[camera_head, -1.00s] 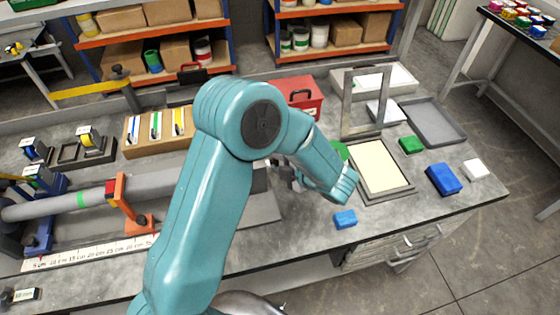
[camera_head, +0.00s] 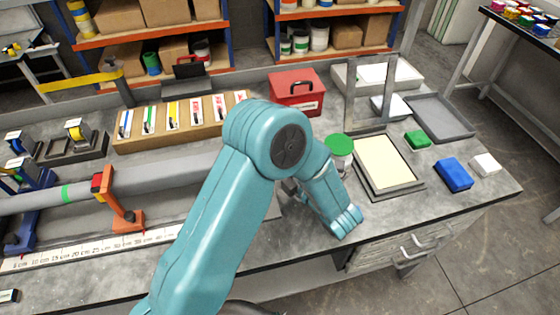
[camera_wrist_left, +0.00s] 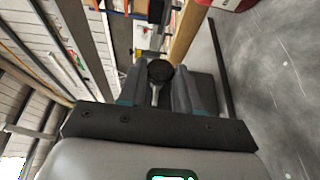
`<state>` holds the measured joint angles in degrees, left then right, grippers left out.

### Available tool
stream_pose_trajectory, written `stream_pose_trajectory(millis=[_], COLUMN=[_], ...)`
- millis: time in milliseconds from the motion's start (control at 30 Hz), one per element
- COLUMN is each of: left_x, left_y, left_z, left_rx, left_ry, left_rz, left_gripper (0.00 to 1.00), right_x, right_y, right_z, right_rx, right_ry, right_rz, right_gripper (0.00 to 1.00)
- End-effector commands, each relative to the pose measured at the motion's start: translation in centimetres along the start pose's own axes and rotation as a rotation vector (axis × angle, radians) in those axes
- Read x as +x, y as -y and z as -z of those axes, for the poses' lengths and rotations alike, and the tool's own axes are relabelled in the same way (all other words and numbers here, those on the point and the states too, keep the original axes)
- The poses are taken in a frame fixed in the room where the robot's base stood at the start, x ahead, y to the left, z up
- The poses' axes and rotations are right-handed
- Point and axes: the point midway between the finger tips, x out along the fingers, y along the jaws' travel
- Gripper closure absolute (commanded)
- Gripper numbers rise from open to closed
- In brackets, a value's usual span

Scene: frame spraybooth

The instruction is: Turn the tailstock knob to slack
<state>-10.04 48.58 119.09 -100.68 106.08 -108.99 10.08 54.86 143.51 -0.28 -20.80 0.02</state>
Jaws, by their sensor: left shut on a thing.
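A dark round knob (camera_wrist_left: 160,71) shows between the two fingers of my left gripper (camera_wrist_left: 157,88) in the left wrist view. The gripper is shut on it. In the head view my teal arm hides the knob, the tailstock and most of the gripper; only grey parts show beside the forearm. The knob's turn position cannot be read. A long grey tube (camera_head: 150,177) runs along the bench toward the arm, with an orange support (camera_head: 119,203) beside it. My right gripper is in neither view.
A wooden rack with cards (camera_head: 180,128) and a red toolbox (camera_head: 296,92) stand behind the arm. To the right are a green-lidded can (camera_head: 340,150), a framed screen (camera_head: 388,163), a blue block (camera_head: 452,175) and a grey tray (camera_head: 440,116). Bare bench lies at the front right.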

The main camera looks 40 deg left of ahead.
Motion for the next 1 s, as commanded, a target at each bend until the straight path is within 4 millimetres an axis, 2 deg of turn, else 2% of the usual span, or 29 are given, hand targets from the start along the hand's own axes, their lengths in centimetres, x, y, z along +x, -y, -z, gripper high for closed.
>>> stream_pose_trajectory(millis=[167, 667, 700, 733, 1000], left_x=[-0.03, -0.03, -0.03, -0.02, -0.03], left_y=[0.24, 0.12, 0.12, 0.12, 0.13], left_z=[-0.06, -0.07, -0.07, -0.07, -0.03], left_rx=[-0.019, -0.026, -0.026, -0.025, -0.025], left_ry=[0.002, 0.003, 0.003, 0.003, 0.001], left_rz=[-0.044, -0.060, -0.060, -0.060, -0.060], left_gripper=[0.97, 0.97, 0.53, 0.44, 0.42], right_x=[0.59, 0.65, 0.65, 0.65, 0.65], right_y=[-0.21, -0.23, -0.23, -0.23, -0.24], right_z=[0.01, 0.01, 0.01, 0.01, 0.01], right_rx=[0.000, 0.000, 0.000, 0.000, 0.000], right_ry=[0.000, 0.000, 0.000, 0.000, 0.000], right_rz=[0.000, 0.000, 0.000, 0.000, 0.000], right_gripper=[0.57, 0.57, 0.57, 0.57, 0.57])
